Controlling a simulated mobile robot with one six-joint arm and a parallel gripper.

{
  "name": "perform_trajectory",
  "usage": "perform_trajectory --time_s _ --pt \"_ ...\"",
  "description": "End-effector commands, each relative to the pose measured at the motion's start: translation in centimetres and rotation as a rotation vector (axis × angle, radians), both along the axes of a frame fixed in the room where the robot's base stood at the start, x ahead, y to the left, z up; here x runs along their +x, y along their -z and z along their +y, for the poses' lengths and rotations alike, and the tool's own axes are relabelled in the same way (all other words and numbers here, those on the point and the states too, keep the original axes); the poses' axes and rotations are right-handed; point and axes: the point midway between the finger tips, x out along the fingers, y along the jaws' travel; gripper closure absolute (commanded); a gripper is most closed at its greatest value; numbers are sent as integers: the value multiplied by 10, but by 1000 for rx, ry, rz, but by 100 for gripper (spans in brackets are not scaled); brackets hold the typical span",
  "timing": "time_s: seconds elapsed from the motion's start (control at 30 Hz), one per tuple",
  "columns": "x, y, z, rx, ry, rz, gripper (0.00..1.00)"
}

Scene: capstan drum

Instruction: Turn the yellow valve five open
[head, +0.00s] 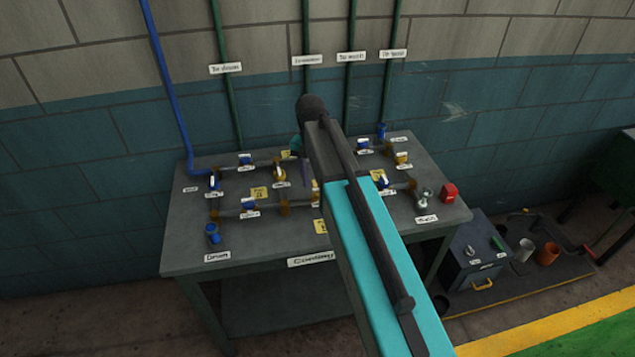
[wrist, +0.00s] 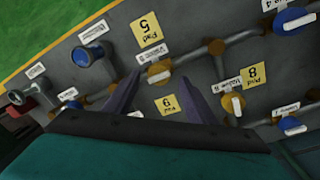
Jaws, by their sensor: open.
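A yellow valve (wrist: 160,73) with a white handle lies between my fingertips in the wrist view. A small label sits beside it, too small to read surely. A yellow tag reading Pad 5 (wrist: 149,31) is near it. My gripper (wrist: 161,80) is open, with one purple finger on each side of that valve. Whether the fingers touch it, I cannot tell. A second yellow valve (wrist: 233,103) sits to the right of the fingers. In the head view my arm hides most of the gripper and the middle of the bench.
Green pipes (head: 306,30) and a blue pipe (head: 165,75) run up the wall. A dark cabinet (head: 472,250) stands right of the bench.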

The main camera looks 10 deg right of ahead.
Motion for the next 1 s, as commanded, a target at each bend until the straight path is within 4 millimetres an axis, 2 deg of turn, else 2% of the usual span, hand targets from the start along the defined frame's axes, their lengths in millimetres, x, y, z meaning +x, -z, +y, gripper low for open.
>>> perform_trajectory --time_s 0.03,0.7,1.0 --pt "1 -10 1 0 0 0 50" --pt "4 -88 6 0 -1 -1 50" --pt "5 -111 7 0 -1 -1 50"
